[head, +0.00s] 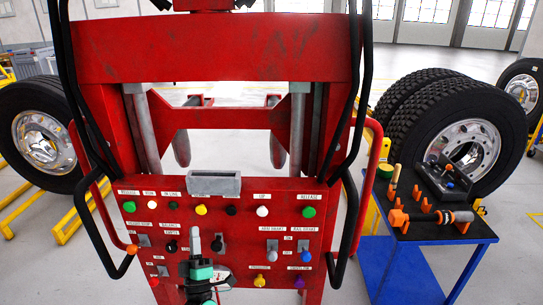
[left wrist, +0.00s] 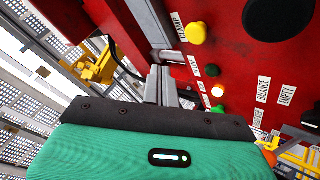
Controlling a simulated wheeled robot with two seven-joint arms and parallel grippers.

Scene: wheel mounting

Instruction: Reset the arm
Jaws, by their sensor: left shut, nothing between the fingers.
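The red machine's control panel (head: 235,215) faces me in the head view, with rows of coloured buttons, small switches and white labels too small to read surely. My left gripper (head: 195,232), with a green body, is in front of its lower left-middle part, fingers pointing up toward the panel. The fingers are shut and empty. In the left wrist view the shut fingers (left wrist: 163,82) are beside the panel, near a yellow button (left wrist: 196,31) labelled CLAMP. I cannot tell whether they touch the panel. My right gripper is out of view.
A blue table (head: 440,232) with a black top holds tools at the right. Large tyred wheels stand at the left (head: 42,142) and right (head: 465,135). Black hoses (head: 70,90) and red side handles (head: 372,190) flank the panel. Floor shows between the machine and the table.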

